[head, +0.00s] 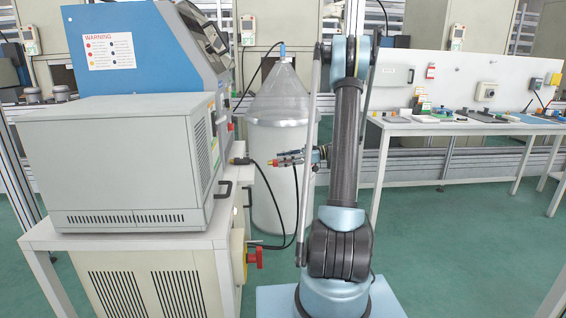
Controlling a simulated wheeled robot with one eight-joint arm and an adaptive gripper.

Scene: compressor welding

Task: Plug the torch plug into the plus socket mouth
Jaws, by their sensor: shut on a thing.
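My gripper (277,162) is right of the blue and grey welding machine, with its red-marked fingertips pointing left. It is shut on the torch plug (242,161), a small dark plug with a brass-coloured tip. The plug lies roughly level and points left at the machine's right side. A black cable (273,205) hangs from the plug area. A small red spot (229,126) on the machine's side may be the plus socket, above the plug tip. The socket mouth is seen edge-on, so I cannot tell whether the tip touches anything.
A grey box unit (120,165) stands on the cart (130,237) in front. A red rotary switch (256,258) sticks out of the cart's side. A cone-topped drum (280,125) stands behind my gripper. A workbench (470,126) is at right; green floor is free before it.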

